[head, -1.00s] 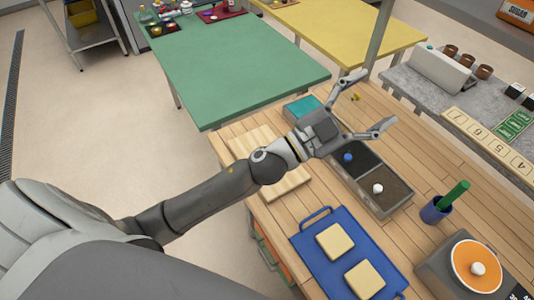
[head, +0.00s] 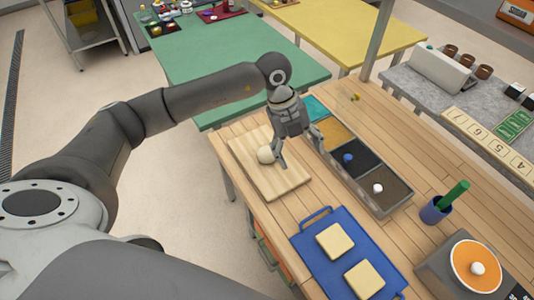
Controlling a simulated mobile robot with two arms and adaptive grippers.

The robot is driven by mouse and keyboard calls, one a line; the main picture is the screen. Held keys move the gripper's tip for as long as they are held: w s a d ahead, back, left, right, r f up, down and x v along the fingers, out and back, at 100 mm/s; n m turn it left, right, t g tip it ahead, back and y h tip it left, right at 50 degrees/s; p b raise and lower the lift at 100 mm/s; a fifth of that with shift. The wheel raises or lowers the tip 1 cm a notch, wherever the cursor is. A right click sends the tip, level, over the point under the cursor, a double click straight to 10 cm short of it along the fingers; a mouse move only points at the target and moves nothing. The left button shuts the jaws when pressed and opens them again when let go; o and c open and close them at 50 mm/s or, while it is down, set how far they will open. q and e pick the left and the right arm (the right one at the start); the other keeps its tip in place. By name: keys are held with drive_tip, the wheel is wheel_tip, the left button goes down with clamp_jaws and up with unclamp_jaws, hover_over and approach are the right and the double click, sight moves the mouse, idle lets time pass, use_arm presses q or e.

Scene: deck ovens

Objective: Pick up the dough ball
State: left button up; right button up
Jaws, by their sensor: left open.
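A pale, round dough ball (head: 265,155) sits on a light wooden board (head: 270,182) at the left end of the wooden table. My left gripper (head: 299,152) points down just to the right of the ball, over the board's right edge. Its fingers are spread and empty. One finger comes down close beside the ball; I cannot tell whether it touches. The other finger is over the sectioned bin. My right gripper is not in view.
A sectioned bin (head: 408,200) with a blue and a white knob stands right of the board. A blue tray (head: 322,263) holds two square slabs. A blue cup (head: 434,212) holds a green stick beside a scale (head: 440,270). A metal post (head: 378,40) rises behind the table.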

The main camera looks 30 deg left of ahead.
sight(268, 152)
use_arm(q)
drive_tip(key=a+y, duration=0.1)
drive_tip(key=a, duration=0.2)
drive_tip(key=w+a+n+y, duration=0.1)
drive_tip(key=a, duration=0.2)
drive_tip(key=a+n+y, duration=0.1)
drive_tip(key=a+y, duration=0.1)
drive_tip(key=a, duration=0.1)
drive_tip(key=shift+w+a+r, duration=0.15)
drive_tip(key=shift+a+r, duration=0.1)
drive_tip(key=shift+r, duration=0.15)
wheel_tip(268, 152, down, 5)
drive_tip(key=shift+f+p, duration=0.1)
drive_tip(key=shift+p, duration=0.75)
drive_tip(key=shift+w+f+p, duration=0.1)
drive_tip(key=shift+f+p, duration=0.4)
drive_tip(key=shift+p, duration=0.1)
wheel_tip(268, 152, down, 3)
drive_tip(key=shift+w+f+p, duration=0.15)
drive_tip(key=shift+p, duration=0.55)
drive_tip(key=shift+f, duration=0.45)
drive_tip(key=c, duration=1.1)
